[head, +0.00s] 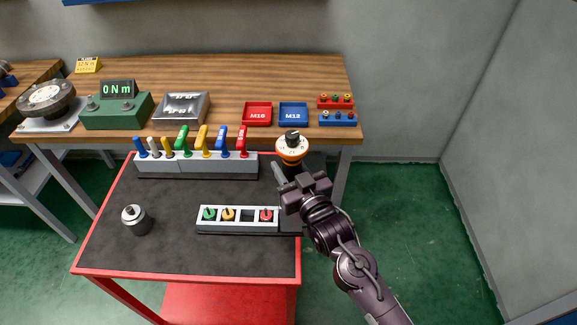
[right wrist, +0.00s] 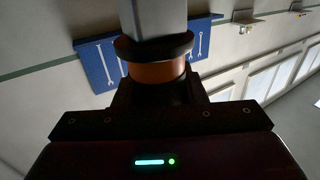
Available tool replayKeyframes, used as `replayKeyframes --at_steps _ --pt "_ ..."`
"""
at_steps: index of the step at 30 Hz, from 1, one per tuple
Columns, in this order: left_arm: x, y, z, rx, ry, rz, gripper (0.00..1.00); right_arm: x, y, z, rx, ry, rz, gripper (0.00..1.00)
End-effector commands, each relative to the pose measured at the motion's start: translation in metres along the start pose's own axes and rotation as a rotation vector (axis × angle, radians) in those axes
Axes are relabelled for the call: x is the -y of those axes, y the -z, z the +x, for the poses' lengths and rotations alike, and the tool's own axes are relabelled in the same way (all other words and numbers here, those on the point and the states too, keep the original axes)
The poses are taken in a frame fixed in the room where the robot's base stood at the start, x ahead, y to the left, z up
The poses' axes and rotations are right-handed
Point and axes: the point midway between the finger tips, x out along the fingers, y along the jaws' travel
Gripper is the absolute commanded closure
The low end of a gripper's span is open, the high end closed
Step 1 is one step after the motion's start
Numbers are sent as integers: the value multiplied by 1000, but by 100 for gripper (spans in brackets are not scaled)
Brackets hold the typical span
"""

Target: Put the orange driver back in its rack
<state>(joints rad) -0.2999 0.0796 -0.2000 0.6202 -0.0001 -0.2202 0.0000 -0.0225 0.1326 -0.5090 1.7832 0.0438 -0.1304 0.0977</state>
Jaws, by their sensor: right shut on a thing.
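The orange driver (head: 291,150) has an orange and white round head with a black knob on top. It is held up over the right edge of the red cart, near the wooden bench. My right gripper (head: 291,177) is shut on it; in the right wrist view its orange band (right wrist: 158,73) sits between the jaws, under a black collar and a grey square part. A low white rack (head: 237,223) on the cart holds a green, a yellow and a red piece, with one dark empty slot between yellow and red. My left gripper is not in view.
A longer grey rack (head: 195,164) at the cart's back holds several coloured-handled tools. A dark metal cylinder (head: 136,219) stands at the cart's left. The wooden bench (head: 230,75) behind carries red and blue trays and a green 0 Nm meter (head: 118,107).

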Motion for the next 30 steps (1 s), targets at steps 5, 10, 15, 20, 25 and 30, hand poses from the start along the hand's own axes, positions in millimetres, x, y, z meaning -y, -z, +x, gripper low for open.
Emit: replayKeyframes --at_steps 5,10,15,20,25,30 --pt "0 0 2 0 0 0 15 0 1 0 -8 0 0 99" --pt "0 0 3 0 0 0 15 0 -1 0 -8 0 0 99" --pt "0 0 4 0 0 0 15 0 -3 0 -8 0 0 99" --pt "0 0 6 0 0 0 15 0 -5 0 -8 0 0 99" --pt "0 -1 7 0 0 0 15 0 -8 0 -8 0 0 99" --pt "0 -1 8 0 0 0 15 0 -10 0 -8 0 0 99"
